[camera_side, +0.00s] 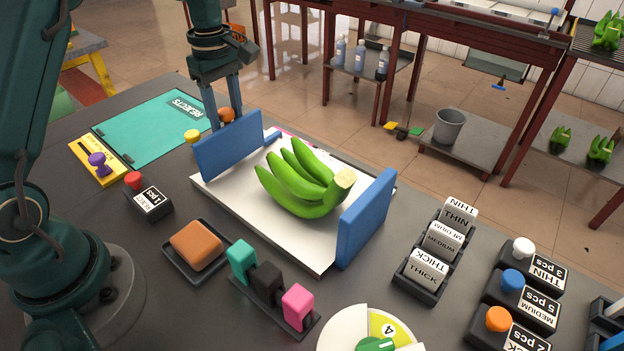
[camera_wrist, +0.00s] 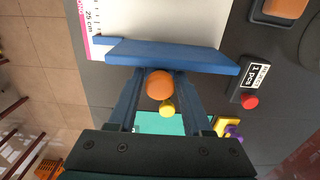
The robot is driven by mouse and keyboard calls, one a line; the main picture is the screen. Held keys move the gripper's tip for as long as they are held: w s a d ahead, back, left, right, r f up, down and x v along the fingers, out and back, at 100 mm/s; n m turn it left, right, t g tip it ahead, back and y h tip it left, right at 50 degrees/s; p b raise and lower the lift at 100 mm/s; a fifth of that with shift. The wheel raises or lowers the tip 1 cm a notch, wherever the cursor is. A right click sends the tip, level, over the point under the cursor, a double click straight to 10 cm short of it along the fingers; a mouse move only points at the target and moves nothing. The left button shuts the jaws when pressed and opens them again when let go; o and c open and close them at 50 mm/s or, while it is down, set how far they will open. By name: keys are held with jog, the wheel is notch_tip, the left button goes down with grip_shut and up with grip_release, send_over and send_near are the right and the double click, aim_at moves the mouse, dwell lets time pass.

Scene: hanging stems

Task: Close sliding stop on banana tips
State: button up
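A hand of green bananas (camera_side: 305,182) lies on a white board (camera_side: 325,245), its cut crown toward the right and its tips toward the blue sliding stop (camera_side: 230,146). A gap shows between the tips and the stop. The stop stands upright at the board's left end and crosses the wrist view (camera_wrist: 175,57). A second blue plate (camera_side: 366,217) stands at the crown end. My gripper (camera_side: 225,122) is behind the stop, on the side away from the bananas. Its fingers (camera_wrist: 155,78) are apart, tips close to the stop; contact is unclear. The bananas are outside the wrist view.
A teal rejects mat (camera_side: 150,128) lies behind. A sponge tray (camera_side: 197,247), coloured blocks (camera_side: 268,280) and labelled tiles (camera_side: 436,245) stand around the board.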

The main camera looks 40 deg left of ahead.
jog(key=shift+d, duration=0.25)
dwell(0.4)
jog(key=shift+d, duration=4.2)
